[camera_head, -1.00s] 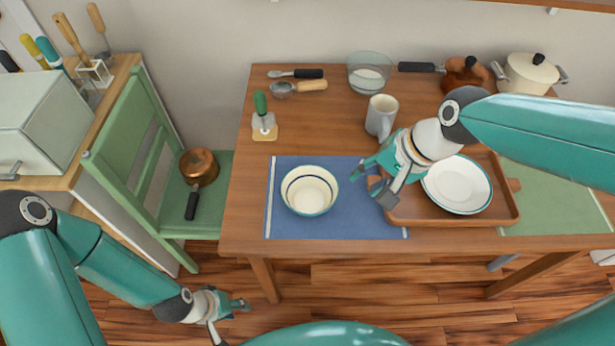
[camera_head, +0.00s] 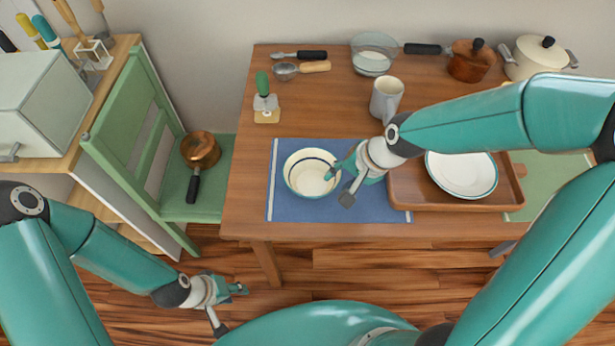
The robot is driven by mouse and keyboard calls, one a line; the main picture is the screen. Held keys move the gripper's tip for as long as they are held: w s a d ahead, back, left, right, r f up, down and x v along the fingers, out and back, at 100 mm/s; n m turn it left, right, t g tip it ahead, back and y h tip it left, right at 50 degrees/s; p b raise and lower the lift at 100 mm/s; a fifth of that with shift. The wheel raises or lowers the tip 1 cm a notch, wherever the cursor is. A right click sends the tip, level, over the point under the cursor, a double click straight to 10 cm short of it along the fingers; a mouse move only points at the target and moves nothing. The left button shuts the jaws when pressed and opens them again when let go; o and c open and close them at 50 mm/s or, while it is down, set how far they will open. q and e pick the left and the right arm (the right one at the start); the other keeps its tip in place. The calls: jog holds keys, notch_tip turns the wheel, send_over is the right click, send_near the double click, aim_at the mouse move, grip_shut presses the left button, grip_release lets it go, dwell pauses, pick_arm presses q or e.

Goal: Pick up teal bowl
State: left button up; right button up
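The bowl (camera_head: 305,184), cream inside with a thin teal rim and a dark blue inner stripe, stands upright on the blue placemat (camera_head: 290,214). My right gripper (camera_head: 338,186) is open at the bowl's right side. One teal finger reaches over the right rim; the other finger is outside, to the right and nearer the front. I cannot tell whether either finger touches the bowl. My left gripper (camera_head: 233,308) is open and empty, low in front of the table, over the floor.
A wooden tray (camera_head: 405,198) holding a white plate (camera_head: 457,168) stands right of the bowl. A grey mug (camera_head: 386,99) is behind my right wrist. A green-handled tool (camera_head: 265,98) stands behind the placemat. A green chair (camera_head: 200,207) with a copper pan (camera_head: 200,150) is left.

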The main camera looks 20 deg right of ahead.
aim_at(334, 183)
jog(key=x, duration=0.4)
jog(key=shift+w+d+f, duration=0.1)
jog(key=shift+d+f, duration=0.1)
jog(key=shift+c, duration=0.4)
grip_shut()
